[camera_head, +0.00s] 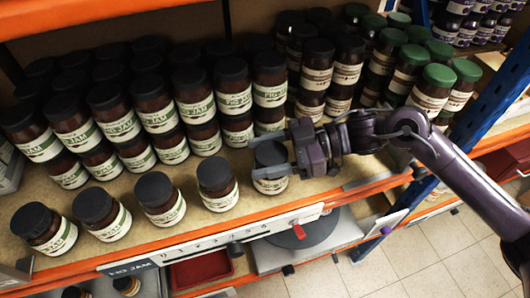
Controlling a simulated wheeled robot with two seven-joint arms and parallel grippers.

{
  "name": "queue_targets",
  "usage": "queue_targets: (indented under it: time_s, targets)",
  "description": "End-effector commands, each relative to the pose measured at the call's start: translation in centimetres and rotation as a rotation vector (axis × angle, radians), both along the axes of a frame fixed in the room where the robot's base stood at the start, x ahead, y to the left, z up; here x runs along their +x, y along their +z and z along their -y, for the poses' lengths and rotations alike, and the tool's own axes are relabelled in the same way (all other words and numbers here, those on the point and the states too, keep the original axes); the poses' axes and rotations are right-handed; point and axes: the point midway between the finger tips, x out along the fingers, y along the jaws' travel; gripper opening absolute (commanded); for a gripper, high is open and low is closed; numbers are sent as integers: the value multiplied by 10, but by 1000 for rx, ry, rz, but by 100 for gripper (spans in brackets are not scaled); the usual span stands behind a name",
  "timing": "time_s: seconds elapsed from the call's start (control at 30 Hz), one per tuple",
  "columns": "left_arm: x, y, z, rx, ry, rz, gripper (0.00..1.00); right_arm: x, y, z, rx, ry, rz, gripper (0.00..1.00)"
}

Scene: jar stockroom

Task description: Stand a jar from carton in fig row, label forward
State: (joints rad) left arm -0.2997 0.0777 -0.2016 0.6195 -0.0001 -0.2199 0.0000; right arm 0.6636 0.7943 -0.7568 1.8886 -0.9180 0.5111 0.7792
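Fig jam jars with dark lids and white-green labels fill the shelf (130,238). In the front row stand a far-left jar (45,229), a second (102,217), a third (160,200) and a fourth (218,186), labels forward. My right gripper (270,157) comes in from the right, its fingers closely around a fifth jar (271,186) at the row's right end. That jar appears upright at shelf level; a finger covers part of it, and a pale label strip shows in front. My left gripper is not in view.
Fig jars (195,95) stand packed behind the front row. An orange shelf edge (345,197) and numbered rail (240,235) run along the front. A blue post (490,95) is right. Jars (127,285) show below.

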Motion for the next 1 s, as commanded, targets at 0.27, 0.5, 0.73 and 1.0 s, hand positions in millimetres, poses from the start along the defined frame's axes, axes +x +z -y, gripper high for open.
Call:
queue_targets:
  time_s: [0.27,0.5,0.73,1.0]
  targets:
    - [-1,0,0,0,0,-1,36,0,0,0,0,0,-1,78]
    - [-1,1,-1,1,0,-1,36,0,3,2,-1,-1,-1,78]
    - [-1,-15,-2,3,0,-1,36,6,7,41,-4,-5,2,78]
    - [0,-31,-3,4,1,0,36,12,20,94,-3,-4,0,78]
